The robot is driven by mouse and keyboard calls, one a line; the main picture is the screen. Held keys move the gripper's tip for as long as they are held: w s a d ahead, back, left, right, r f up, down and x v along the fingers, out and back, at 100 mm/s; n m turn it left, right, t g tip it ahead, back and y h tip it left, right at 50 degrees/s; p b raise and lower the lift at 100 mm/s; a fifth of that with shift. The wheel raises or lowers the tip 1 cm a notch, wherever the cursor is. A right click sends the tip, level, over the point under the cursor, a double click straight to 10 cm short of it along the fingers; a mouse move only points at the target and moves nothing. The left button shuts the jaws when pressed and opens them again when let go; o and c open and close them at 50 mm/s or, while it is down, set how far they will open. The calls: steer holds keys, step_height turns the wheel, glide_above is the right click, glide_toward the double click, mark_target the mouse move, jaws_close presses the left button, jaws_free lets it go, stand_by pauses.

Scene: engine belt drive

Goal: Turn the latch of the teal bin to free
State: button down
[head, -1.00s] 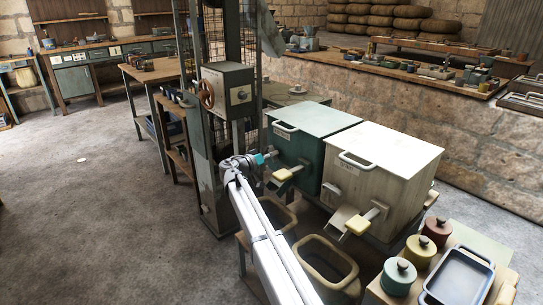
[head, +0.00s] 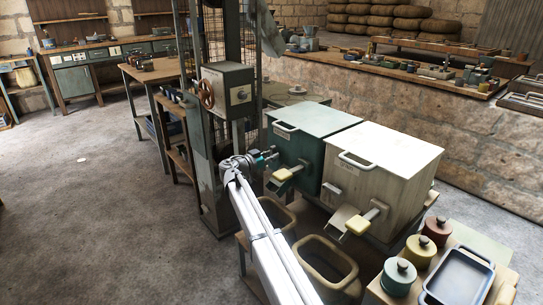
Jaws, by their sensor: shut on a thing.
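The teal bin (head: 312,131) stands beside a cream bin on a stand right of the picture's middle, its lid down. A chute with a pale yellow handle (head: 283,174) juts from its front. My gripper (head: 266,158) is at the left part of the bin's front, left of and a little above that handle. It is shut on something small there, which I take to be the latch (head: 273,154). The latch is mostly hidden and too small to read its angle.
The cream bin (head: 385,173) with its own yellow handle is close on the right. Two open tubs (head: 325,262) stand below the bins. A metal post with a red handwheel (head: 207,94) rises just left of my gripper. Lidded jars (head: 398,277) are at lower right.

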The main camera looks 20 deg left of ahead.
stand_by(0.3)
steer(key=c, duration=0.6)
jaws_free()
steer(key=shift+v, duration=6)
